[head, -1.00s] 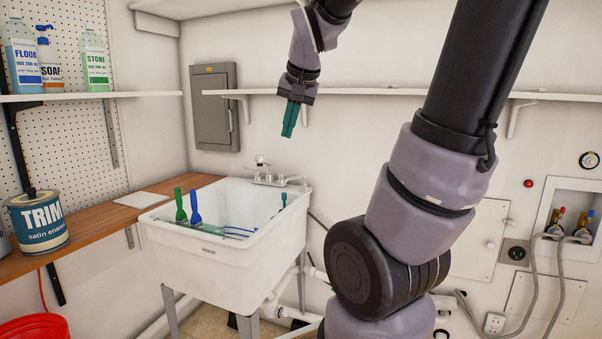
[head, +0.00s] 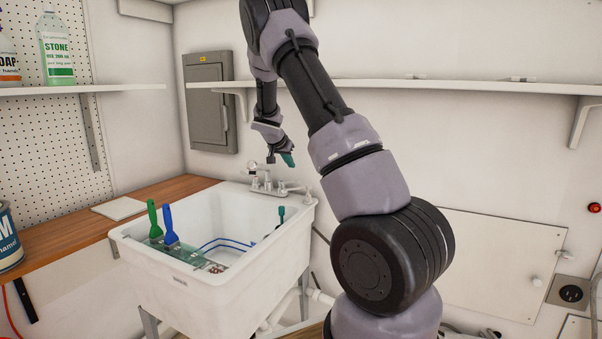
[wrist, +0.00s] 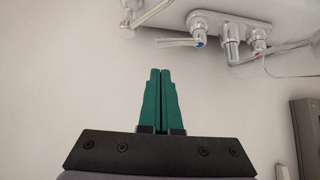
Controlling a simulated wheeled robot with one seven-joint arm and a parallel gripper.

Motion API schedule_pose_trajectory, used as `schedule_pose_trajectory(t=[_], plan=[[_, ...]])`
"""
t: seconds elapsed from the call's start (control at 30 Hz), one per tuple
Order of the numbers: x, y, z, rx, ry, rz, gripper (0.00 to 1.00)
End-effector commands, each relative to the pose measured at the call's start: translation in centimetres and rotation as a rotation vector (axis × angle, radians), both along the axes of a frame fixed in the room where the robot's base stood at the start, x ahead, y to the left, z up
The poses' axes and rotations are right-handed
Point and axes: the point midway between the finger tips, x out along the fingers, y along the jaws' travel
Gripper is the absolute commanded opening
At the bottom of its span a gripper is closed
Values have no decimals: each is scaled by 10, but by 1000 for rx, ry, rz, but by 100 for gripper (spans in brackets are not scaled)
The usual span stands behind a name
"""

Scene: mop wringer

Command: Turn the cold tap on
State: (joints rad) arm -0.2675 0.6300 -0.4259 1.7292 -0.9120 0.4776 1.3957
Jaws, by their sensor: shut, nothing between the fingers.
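The chrome tap set (head: 266,182) stands on the back rim of the white sink. In the wrist view, the cold tap lever (wrist: 182,42) carries a blue mark, with the spout (wrist: 231,40) and the other handle (wrist: 258,40) to its right. The cold lever shows at the right of the set in the head view (head: 293,188). My gripper (head: 288,159) has teal fingers and is above the tap set, apart from the lever. In the wrist view, my gripper (wrist: 160,70) has its fingers together and empty, with the cold lever beyond and right of the tips.
The white sink (head: 190,272) holds a green-handled tool (head: 154,218) and a blue-handled tool (head: 170,225). A wooden counter (head: 65,232) is at left. A wall shelf (head: 380,87) runs behind my arm, and a grey panel box (head: 211,102) hangs on the wall.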

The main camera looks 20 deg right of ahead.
Motion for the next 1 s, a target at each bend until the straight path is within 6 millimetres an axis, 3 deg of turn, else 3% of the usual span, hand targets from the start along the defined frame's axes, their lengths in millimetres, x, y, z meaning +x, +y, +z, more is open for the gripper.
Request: schedule_pose_trajectory(t=[0.53, 1.0], plan=[[37, -44, -63, -2, 2, -1, 0], [44, -51, -74, -1, 0, -1, 0]])
